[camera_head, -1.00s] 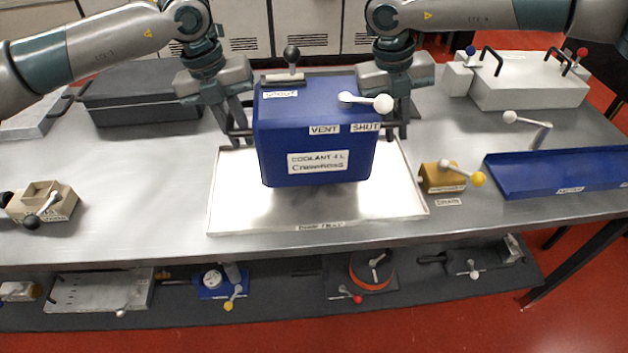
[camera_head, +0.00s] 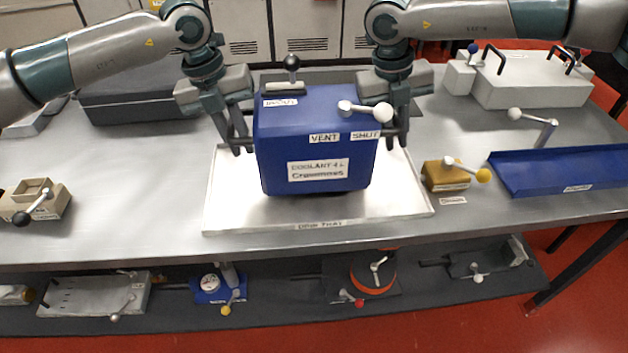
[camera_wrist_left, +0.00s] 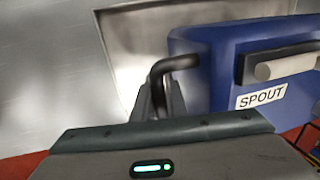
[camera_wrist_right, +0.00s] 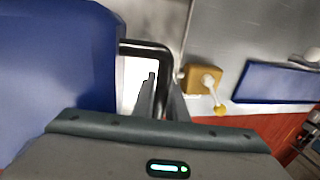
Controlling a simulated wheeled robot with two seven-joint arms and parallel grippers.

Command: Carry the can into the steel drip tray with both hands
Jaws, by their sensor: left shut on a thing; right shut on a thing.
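The blue can (camera_head: 285,150), labelled as coolant, is upright over the steel drip tray (camera_head: 225,205) in the head view. Whether its base touches the tray floor or is slightly above it, I cannot tell. My left gripper (camera_head: 236,142) is shut on the can's black left side handle (camera_wrist_left: 172,66). My right gripper (camera_head: 398,130) is shut on the black right side handle (camera_wrist_right: 150,46). The can's top carries a spout with a black-knobbed lever (camera_head: 291,65) and a vent lever with a white knob (camera_head: 382,112). The tray's back part is hidden behind the can.
A yellow block with a lever (camera_head: 446,174) and a blue trough (camera_head: 560,172) stand right of the tray. A beige block (camera_head: 38,200) is at the left. A dark case (camera_head: 140,105) and a white box (camera_head: 525,82) stand at the back.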

